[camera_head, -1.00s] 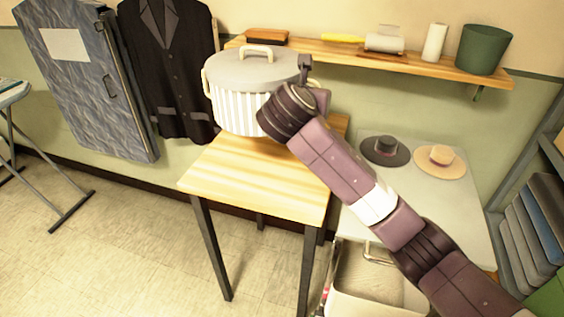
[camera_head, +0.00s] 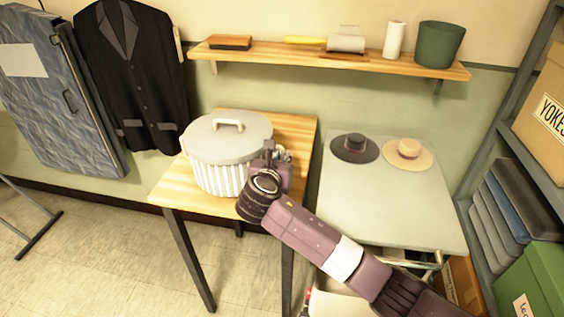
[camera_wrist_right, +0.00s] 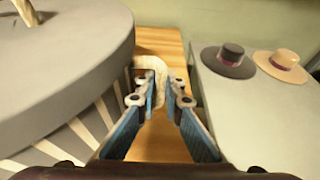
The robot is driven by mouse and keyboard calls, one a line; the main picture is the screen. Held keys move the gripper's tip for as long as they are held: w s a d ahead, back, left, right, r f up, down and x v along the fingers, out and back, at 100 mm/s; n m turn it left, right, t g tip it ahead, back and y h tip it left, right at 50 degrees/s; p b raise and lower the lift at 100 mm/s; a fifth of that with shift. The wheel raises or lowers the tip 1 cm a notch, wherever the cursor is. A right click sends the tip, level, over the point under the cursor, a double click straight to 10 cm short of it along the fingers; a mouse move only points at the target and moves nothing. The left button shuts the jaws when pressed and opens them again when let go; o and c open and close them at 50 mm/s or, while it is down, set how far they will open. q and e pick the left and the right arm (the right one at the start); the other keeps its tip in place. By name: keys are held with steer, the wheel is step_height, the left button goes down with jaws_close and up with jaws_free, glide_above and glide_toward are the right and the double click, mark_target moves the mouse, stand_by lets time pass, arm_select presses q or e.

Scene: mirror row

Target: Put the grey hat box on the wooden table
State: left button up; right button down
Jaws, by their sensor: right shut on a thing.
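The grey hat box (camera_head: 222,158) is round, with a flat grey lid, a pale lid handle and grey-and-white striped sides. It appears upright on, or just above, the wooden table (camera_head: 293,132); I cannot tell if its base touches. My right gripper (camera_head: 272,158) is at the box's right side. In the right wrist view, the fingers (camera_wrist_right: 152,92) are closed around a pale side handle (camera_wrist_right: 158,70), with the grey lid (camera_wrist_right: 65,60) on the left. The wooden tabletop (camera_wrist_right: 160,45) shows behind the handle. The left gripper is out of view.
A grey table (camera_head: 385,205) with a dark hat (camera_head: 354,147) and a tan hat (camera_head: 407,153) stands to the right. A wall shelf (camera_head: 300,57) with several items is above. A dark jacket (camera_head: 130,75) hangs at the left. The front left tabletop is bare.

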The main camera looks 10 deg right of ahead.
steer(key=shift+f, duration=0.8)
steer(key=c, duration=2.1)
jaws_free()
steer(key=shift+f, duration=0.15)
steer(key=v, duration=1.2)
